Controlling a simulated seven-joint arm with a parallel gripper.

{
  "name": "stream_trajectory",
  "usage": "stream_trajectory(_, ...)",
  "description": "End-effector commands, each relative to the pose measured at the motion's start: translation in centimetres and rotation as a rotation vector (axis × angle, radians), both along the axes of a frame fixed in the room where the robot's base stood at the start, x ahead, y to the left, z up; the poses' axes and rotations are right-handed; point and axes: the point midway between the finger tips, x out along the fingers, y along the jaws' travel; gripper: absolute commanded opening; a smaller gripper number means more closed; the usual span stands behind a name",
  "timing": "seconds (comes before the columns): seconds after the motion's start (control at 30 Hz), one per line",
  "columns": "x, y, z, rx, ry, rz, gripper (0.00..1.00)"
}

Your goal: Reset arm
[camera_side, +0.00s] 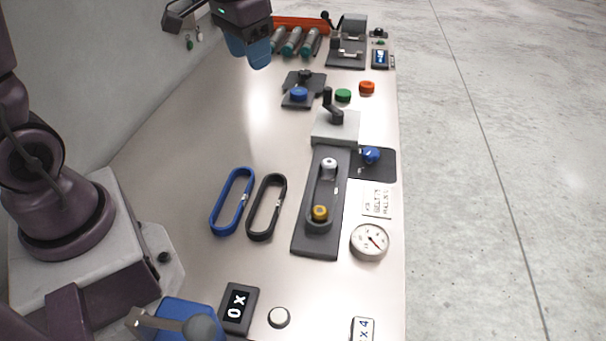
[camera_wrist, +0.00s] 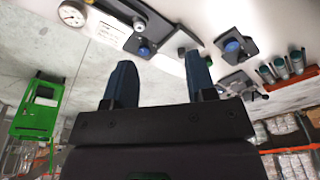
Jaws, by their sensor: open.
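My gripper (camera_side: 249,50) is raised above the far left part of the table in the side view, with its blue fingers pointing down. In the wrist view my gripper (camera_wrist: 160,85) shows two dark blue fingers spread apart with nothing between them. It is open and empty, and it touches no object that I can see. Part of my arm above the gripper is cut off by the top of the side view.
The table (camera_side: 200,150) holds a blue belt (camera_side: 231,201), a black belt (camera_side: 266,207), a pulley plate (camera_side: 301,240), a gauge (camera_side: 369,241), coloured buttons and several teal cylinders (camera_side: 294,42). The table's left middle is clear. A green frame (camera_wrist: 37,108) stands beyond.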

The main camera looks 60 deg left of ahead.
Motion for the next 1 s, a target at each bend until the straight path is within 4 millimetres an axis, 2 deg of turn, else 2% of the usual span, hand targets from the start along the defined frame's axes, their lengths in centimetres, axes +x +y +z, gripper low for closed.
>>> stream_trajectory(0.03, -2.0, -0.9, 1.1, 0.012, -0.021, 0.006, 0.51)
stream_trajectory(0.2, -8.1, -3.3, 2.8, 0.017, -0.092, 0.025, 0.51)
stream_trajectory(0.3, -11.0, -4.4, 3.3, 0.01, -0.148, 0.012, 0.51)
stream_trajectory(0.4, -13.0, -5.2, 3.8, 0.0, -0.208, -0.016, 0.51)
stream_trajectory(0.5, -14.0, -5.8, 4.5, -0.008, -0.27, -0.044, 0.51)
stream_trajectory(0.67, -14.3, -6.4, 5.8, -0.012, -0.333, -0.079, 0.51)
stream_trajectory(1.0, -14.3, -6.5, 5.8, -0.012, -0.332, -0.087, 0.51)
